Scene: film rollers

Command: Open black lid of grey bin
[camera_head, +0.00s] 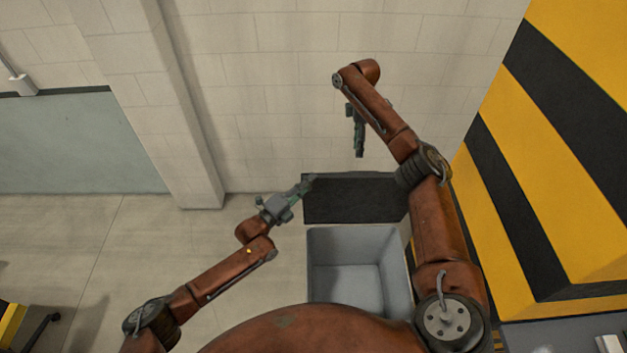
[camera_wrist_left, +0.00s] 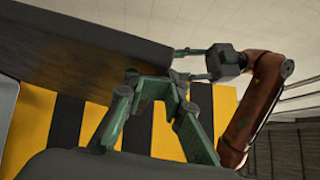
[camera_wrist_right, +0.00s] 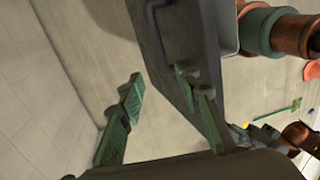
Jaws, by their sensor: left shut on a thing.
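The grey bin (camera_head: 334,250) stands open below, and I see into its empty inside. Its black lid (camera_head: 350,198) is raised behind the opening, against the wall side. The lid shows at the upper left in the left wrist view (camera_wrist_left: 90,45) and as a dark panel with a handle in the right wrist view (camera_wrist_right: 185,50). My left gripper (camera_head: 306,184) is at the lid's upper left corner, shut on its edge. My right gripper (camera_head: 359,150) hangs just above the lid, its fingers apart with nothing between them in the right wrist view (camera_wrist_right: 160,95).
A tiled wall (camera_head: 280,100) rises close behind the lid. A yellow and black striped block (camera_head: 540,150) stands to the right of the bin. The floor (camera_head: 100,250) to the left of the bin is mostly clear.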

